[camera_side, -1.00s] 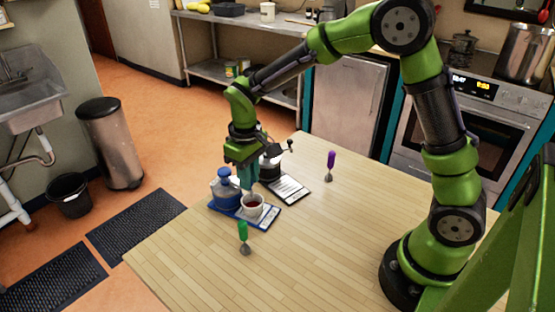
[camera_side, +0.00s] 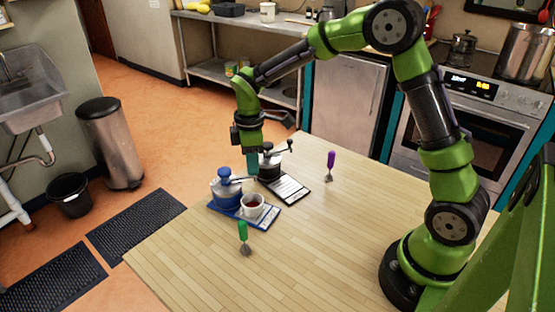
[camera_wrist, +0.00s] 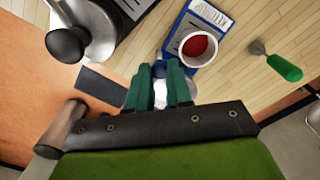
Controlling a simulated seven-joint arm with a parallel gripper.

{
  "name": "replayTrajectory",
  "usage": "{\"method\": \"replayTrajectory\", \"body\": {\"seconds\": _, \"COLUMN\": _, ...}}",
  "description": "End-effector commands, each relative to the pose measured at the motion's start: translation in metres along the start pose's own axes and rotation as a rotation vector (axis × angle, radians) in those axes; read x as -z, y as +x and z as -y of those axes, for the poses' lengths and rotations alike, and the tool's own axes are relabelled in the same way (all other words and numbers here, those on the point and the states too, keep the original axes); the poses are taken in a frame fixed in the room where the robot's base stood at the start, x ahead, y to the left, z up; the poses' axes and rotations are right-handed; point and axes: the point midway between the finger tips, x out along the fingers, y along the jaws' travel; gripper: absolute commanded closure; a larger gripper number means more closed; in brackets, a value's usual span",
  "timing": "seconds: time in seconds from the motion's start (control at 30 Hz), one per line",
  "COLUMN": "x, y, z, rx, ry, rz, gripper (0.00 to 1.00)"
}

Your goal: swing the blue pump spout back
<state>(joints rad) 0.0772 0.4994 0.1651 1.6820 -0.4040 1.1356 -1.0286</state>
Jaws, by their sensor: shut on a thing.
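The blue pump (camera_side: 226,191) stands upright at the left of a blue mat (camera_side: 268,224). Its grey spout (camera_side: 241,180) points right and a little back in the side view, toward my fingertips. A white cup (camera_side: 252,206) of red liquid stands on the mat in front of the spout. My gripper (camera_side: 252,176) points down and is shut on the spout near its outer end. In the wrist view my green fingers (camera_wrist: 160,72) are close together, and the pump is mostly hidden behind them. The cup (camera_wrist: 198,47) also shows there, just beyond the fingers.
A black-and-steel pump (camera_side: 269,163) with a crank-like arm stands close behind my gripper, by a black-edged card (camera_side: 288,188). A green-handled tool (camera_side: 243,234) stands in front and a purple-handled one (camera_side: 330,163) at the right.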

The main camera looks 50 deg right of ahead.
Motion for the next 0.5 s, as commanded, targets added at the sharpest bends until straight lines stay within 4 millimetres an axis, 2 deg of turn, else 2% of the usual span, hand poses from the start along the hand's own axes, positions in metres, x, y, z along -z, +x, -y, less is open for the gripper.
{"method": "replayTrajectory", "body": {"seconds": 0.5, "x": 0.010, "y": -0.001, "z": -0.028, "rx": -0.003, "ry": -0.409, "rz": -0.001, "gripper": 1.00}}
